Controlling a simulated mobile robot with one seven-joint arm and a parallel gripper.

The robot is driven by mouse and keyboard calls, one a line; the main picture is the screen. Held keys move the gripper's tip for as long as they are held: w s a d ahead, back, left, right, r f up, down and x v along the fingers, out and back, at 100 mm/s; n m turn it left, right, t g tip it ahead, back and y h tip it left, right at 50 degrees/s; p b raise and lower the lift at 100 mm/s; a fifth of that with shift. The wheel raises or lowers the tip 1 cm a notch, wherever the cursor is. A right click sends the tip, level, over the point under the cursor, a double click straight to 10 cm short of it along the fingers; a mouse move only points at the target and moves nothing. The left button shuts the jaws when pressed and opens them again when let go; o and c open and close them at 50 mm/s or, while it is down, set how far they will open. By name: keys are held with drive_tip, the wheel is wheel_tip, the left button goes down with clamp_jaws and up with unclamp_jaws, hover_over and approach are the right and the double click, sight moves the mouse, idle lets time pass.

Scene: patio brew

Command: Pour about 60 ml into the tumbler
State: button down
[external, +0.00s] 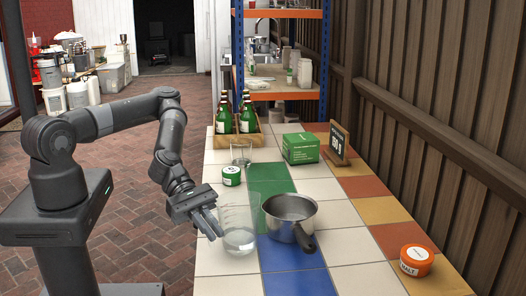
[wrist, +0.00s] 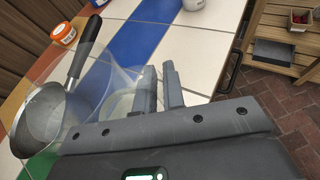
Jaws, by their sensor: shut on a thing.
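A clear measuring jug (external: 240,232) with some clear liquid in its bottom is upright at the left edge of the tiled table. My gripper (external: 212,222) is at its left side, shut on it. In the wrist view the see-through jug (wrist: 122,82) lies left of the fingers (wrist: 160,88); the exact grip is hard to make out. I cannot tell whether the jug touches the tiles. A clear glass tumbler (external: 241,154) stands farther back, in front of the bottle crate. It looks empty and is apart from my gripper. I do not see it in the wrist view.
A steel saucepan (external: 290,215) stands close right of the jug, handle toward the front. A green box (external: 300,148), a bottle crate (external: 258,140), a sign (external: 338,142) and an orange tub (external: 416,260) stand around.

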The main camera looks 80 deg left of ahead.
drive_tip(key=shift+r, duration=0.1)
drive_tip(key=shift+r, duration=4.75)
drive_tip(key=w+a+n+t+y, duration=0.2)
drive_tip(key=w+a+n+y, duration=0.35)
drive_tip(key=a, duration=0.55)
drive_tip(key=w+a+n+t+y, duration=0.1)
drive_tip(key=w+a+n+y, duration=0.45)
drive_tip(key=a, duration=0.55)
drive_tip(key=w+a+n+t+y, duration=0.2)
drive_tip(key=w+a+n+y, duration=0.3)
drive_tip(key=a, duration=0.6)
drive_tip(key=shift+m, duration=0.5)
drive_tip(key=shift+w+d+f, duration=0.15)
drive_tip(key=shift+f, duration=1.15)
drive_tip(key=shift+w+d+f, duration=0.15)
drive_tip(key=shift+f, duration=1.1)
drive_tip(key=shift+a, duration=0.2)
